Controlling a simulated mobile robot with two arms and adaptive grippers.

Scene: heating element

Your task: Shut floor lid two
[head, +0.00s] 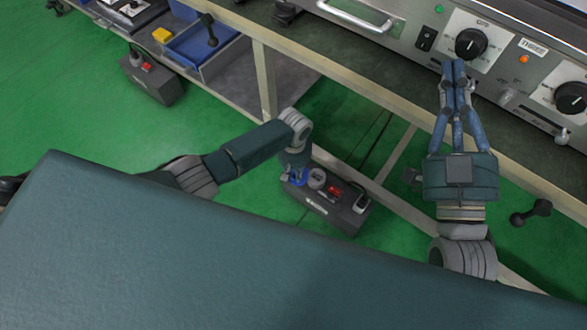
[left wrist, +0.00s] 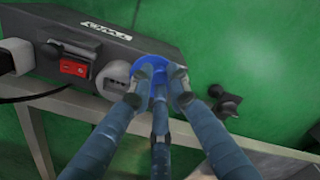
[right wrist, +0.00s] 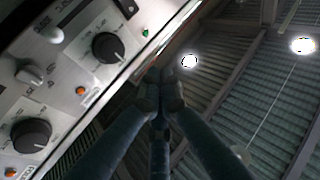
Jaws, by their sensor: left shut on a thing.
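A dark floor box (head: 328,208) stands on the green floor under the bench. It carries a blue round socket lid (head: 300,177), a grey round socket (head: 317,179), a red switch (head: 334,190) and a white plug (head: 361,203). In the left wrist view the blue lid (left wrist: 148,72) lies at the end of the box (left wrist: 135,50). My left gripper (left wrist: 160,75) is shut on the blue lid, and its fingers hide much of it; the lid's angle is hard to tell. My right gripper (head: 454,65) is shut and empty, in front of the heater panel.
The heater panel (head: 430,20) has dark knobs and a metal handle (head: 355,14). The bench frame (head: 264,80) stands close to my left arm. A second floor box (head: 152,80) stands at upper left, beside blue bins (head: 200,45). Open green floor lies at left.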

